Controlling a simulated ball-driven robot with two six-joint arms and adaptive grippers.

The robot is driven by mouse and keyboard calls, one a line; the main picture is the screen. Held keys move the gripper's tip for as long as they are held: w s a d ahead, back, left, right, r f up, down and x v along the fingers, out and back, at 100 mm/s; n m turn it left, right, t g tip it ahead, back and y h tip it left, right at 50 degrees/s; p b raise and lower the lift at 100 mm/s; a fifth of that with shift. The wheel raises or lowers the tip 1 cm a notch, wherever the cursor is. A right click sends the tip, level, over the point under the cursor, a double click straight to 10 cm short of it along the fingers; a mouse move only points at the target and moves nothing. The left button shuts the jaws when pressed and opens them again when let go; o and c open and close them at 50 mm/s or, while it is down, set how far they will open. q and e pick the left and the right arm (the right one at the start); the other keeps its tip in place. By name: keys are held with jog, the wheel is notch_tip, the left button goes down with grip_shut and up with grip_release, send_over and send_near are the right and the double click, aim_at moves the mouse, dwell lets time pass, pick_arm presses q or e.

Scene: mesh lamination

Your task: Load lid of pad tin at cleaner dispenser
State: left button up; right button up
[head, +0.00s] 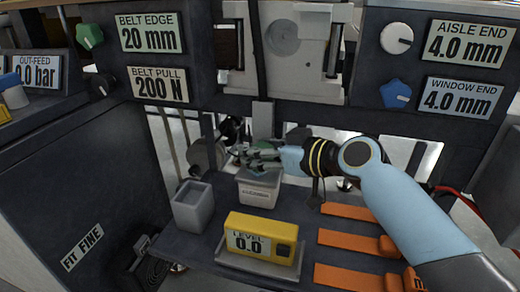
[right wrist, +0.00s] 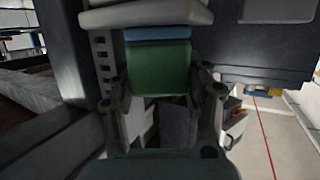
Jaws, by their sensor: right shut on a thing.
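My right gripper (head: 252,156) reaches in from the right in the head view, just above a small light grey container with a printed label (head: 259,192). I take this container for the cleaner dispenser, but its label is too small to read surely. In the right wrist view, a green piece with a blue strip above it (right wrist: 158,68) sits between the two fingers of my right gripper (right wrist: 164,100), which is shut on it. It looks like the pad tin or its lid; which one, I cannot tell. The fingers hide most of it in the head view. My left gripper is not in view.
An open grey cup (head: 192,206) stands left of the container. A yellow level gauge (head: 262,238) reading 0.0 sits on a tray in front. Orange straps (head: 350,241) lie at the right of the shelf. A dark panel with knobs and signs (head: 379,68) rises behind.

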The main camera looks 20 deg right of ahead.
notch_tip(320, 180, up, 7)
jog(key=p, duration=0.5)
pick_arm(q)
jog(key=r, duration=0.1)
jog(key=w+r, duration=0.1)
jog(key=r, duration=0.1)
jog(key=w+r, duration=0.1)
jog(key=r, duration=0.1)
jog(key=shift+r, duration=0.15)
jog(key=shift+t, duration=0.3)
